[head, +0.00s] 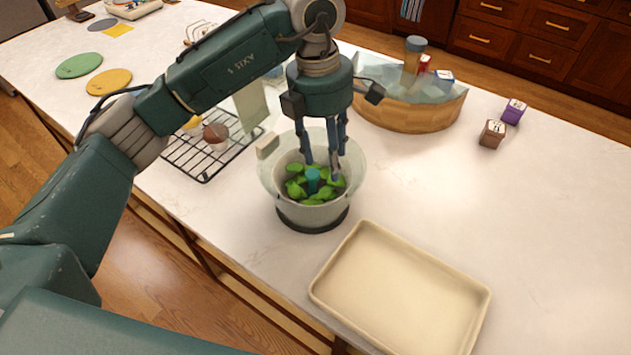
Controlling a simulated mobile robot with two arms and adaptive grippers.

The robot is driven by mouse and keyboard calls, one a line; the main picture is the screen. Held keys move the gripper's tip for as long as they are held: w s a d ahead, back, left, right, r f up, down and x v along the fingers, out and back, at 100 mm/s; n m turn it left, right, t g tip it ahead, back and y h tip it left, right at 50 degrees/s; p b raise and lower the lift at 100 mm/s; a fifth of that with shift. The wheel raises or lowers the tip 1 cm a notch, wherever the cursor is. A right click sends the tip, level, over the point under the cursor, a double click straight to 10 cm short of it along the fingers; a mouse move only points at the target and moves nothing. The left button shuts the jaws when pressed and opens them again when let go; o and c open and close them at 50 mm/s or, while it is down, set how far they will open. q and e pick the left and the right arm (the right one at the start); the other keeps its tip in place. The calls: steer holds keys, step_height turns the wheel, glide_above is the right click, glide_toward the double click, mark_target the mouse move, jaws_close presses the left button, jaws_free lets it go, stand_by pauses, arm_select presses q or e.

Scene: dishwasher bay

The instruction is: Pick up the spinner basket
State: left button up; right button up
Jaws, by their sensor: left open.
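The spinner basket (289,186) is a pale, round basket with green leaves (296,188) and a teal post (312,180) in its middle. It sits inside a clear bowl (268,183) with a dark base ring (312,222) on the white counter. My left gripper (323,172) points straight down into the basket from above, with its fingers spread around the area of the teal post. It is open. Whether the fingers touch the post or leaves I cannot tell. My right gripper is not in view.
A beige tray (395,292) lies to the front right. A wooden-sided round container (415,117) with bottles and boxes stands behind. A black wire rack (205,158) is at the left. Two small boxes, brown (492,133) and purple (513,111), sit at the right. The counter's right side is mostly clear.

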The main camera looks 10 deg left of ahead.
mark_target(313, 189)
arm_select(q)
steer(key=shift+w+a+f+y+b, duration=0.2)
steer(key=shift+a+f+b, duration=0.05)
steer(key=shift+a+f, duration=0.3)
steer(key=shift+w+a+f+y+b, duration=0.2)
steer(key=shift+a+f, duration=0.2)
steer(key=shift+a, duration=0.15)
steer(key=shift+w+a+f, duration=0.1)
steer(key=shift+w+a, duration=0.05)
steer(key=shift+a, duration=0.15)
steer(key=shift+a+f, duration=0.1)
steer(key=shift+f, duration=0.25)
steer(key=f, duration=0.1)
steer(key=f+p, duration=0.1)
steer(key=f, duration=0.1)
steer(key=shift+s+f, duration=0.2)
steer(key=shift+f, duration=0.4)
steer(key=f+p, duration=0.2)
steer(key=f, duration=0.1)
steer(key=f+p, duration=0.1)
steer(key=f, duration=0.1)
steer(key=shift+w+a, duration=0.1)
steer(key=shift+w, duration=0.15)
steer(key=shift+w+f, duration=0.1)
steer(key=shift+f, duration=0.15)
jaws_close()
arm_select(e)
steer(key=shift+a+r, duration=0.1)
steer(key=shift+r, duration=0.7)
